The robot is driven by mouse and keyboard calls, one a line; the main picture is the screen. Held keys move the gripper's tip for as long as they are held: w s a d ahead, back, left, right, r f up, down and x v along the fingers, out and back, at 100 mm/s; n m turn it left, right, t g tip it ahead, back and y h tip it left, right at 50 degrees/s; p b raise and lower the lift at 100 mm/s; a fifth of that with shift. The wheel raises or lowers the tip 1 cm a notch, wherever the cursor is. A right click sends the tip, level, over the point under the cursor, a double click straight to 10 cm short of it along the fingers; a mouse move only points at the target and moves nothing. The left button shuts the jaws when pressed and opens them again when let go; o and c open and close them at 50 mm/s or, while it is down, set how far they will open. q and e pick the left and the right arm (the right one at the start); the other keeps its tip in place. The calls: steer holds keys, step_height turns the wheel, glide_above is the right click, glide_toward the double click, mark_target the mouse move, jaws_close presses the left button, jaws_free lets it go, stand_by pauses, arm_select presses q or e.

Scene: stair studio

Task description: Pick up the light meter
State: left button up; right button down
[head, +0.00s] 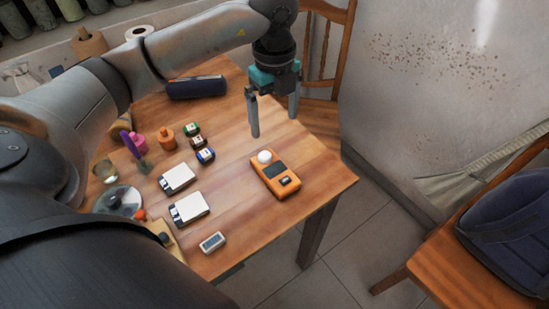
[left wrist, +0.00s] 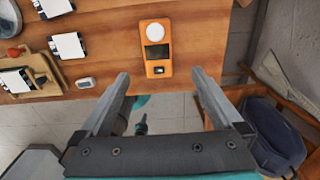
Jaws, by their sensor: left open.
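The light meter (head: 281,179) is an orange handheld box with a white dome, a dark screen and a dark button. It lies flat on the wooden table (head: 240,215) near the right edge. It also shows in the left wrist view (left wrist: 158,57), beyond the fingertips and roughly between their lines. My left gripper (head: 274,125) is open and empty, above the table and behind the light meter in the head view. Its two fingers also show in the left wrist view (left wrist: 160,77), apart from the meter. My right gripper is in neither view.
Two white cards (head: 189,208) (head: 177,179), a small grey device (head: 212,242) and several small bottles (head: 205,155) lie left of the meter. A dark case (head: 197,87) lies at the back. A chair with a blue backpack (head: 510,230) stands right. The table around the meter is clear.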

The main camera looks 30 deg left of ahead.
arm_select(q)
steer(key=b, duration=0.2)
glide_above(274, 169)
steer(key=f, duration=1)
steer(key=shift+w+a, duration=0.15)
steer(key=shift+w, duration=0.15)
steer(key=f, duration=0.1)
steer(key=f+b, duration=0.1)
steer(key=f, duration=0.2)
steer(key=shift+s+b, duration=0.3)
steer(key=shift+b, duration=0.05)
steer(key=shift+f, duration=0.45)
steer(key=shift+c, duration=0.9)
steer(key=c, duration=1.3)
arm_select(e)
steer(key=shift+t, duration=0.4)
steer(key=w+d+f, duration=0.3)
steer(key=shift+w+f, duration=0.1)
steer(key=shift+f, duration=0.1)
